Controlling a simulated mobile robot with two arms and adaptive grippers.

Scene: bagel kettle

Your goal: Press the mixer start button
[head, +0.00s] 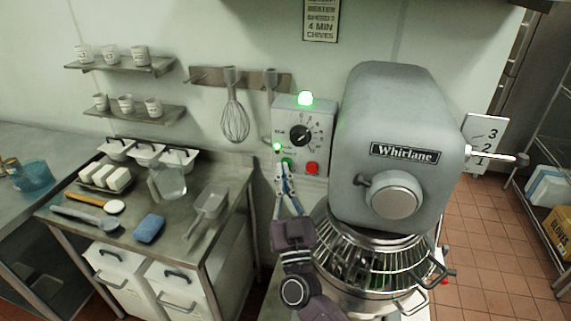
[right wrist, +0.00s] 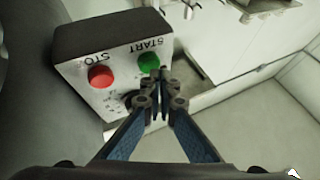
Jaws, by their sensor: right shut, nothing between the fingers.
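The mixer (head: 385,150) is a large grey machine marked Whirlane, with a wire guard over its bowl. Its control box (head: 320,125) has a black dial (head: 300,135), a red stop button (head: 311,168) and a green start button (head: 288,162). My right gripper (head: 284,172) is shut and empty, with its tips at the start button, partly covering it in the head view. In the right wrist view the green button (right wrist: 148,62) shows just beyond the closed fingertips (right wrist: 162,82); I cannot tell whether they touch it. The red button (right wrist: 101,77) is to its left. My left gripper is out of view.
A green lamp (head: 305,98) on the box and a small green light (head: 278,147) glow. A whisk (head: 235,120) hangs left of the box.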

